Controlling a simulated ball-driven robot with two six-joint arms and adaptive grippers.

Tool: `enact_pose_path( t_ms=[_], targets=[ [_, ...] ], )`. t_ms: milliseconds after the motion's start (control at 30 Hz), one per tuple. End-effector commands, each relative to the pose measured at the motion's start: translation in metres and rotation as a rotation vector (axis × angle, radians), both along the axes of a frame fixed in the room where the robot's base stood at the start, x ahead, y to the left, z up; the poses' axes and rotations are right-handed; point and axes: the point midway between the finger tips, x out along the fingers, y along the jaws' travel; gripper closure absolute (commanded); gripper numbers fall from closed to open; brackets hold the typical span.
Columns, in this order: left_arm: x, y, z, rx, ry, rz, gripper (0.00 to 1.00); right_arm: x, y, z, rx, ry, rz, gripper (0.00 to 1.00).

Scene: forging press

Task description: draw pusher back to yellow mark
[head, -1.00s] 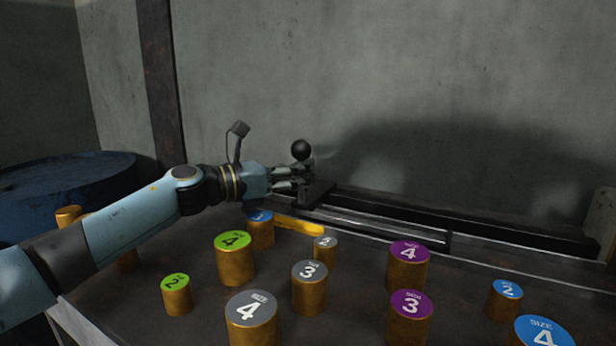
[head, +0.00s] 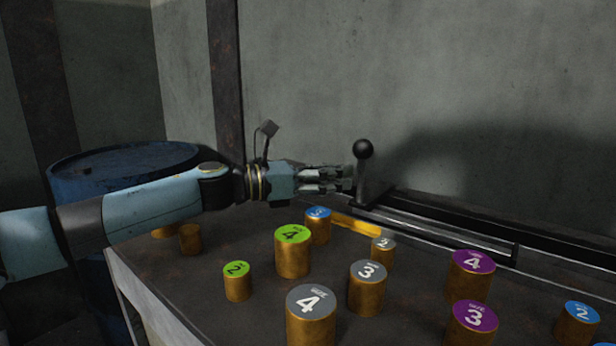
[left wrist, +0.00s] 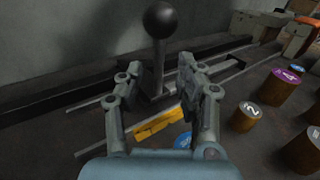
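The pusher handle (head: 364,165) is an upright black lever with a ball knob, standing on a slide at the left end of the rail. It also shows in the left wrist view (left wrist: 159,28). The yellow mark (head: 357,226) is a strip on the table beside the rail, alongside the pusher's base; it shows in the left wrist view (left wrist: 160,123) too. My left gripper (head: 348,179) is open, its fingertips just left of the lever. In the left wrist view the lever stands between and beyond the open fingers (left wrist: 160,72), apparently untouched. My right gripper is out of view.
Several brass cylinders with coloured numbered tops stand on the table, including a green 4 (head: 292,255) and a blue-topped one (head: 318,228) close to the yellow mark. The rail (head: 450,222) runs right along the wall. A blue drum (head: 75,178) stands left.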

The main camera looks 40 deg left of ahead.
Motion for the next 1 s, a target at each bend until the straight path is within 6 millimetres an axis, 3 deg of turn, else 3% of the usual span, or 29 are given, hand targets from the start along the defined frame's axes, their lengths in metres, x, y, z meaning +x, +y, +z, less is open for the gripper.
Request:
enact_pose_path(
  t_ms=[100, 400, 1000],
  targets=[
    [-0.018, 0.01, -0.002, 0.004, 0.006, -0.001, 0.64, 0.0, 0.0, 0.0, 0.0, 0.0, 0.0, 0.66],
    [-0.045, 0.025, -0.001, 0.003, 0.003, -0.004, 0.64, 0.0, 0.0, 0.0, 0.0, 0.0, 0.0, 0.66],
    [-0.053, 0.031, 0.0, -0.001, 0.001, 0.0, 0.64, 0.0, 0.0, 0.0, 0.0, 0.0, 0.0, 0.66]
  ],
)
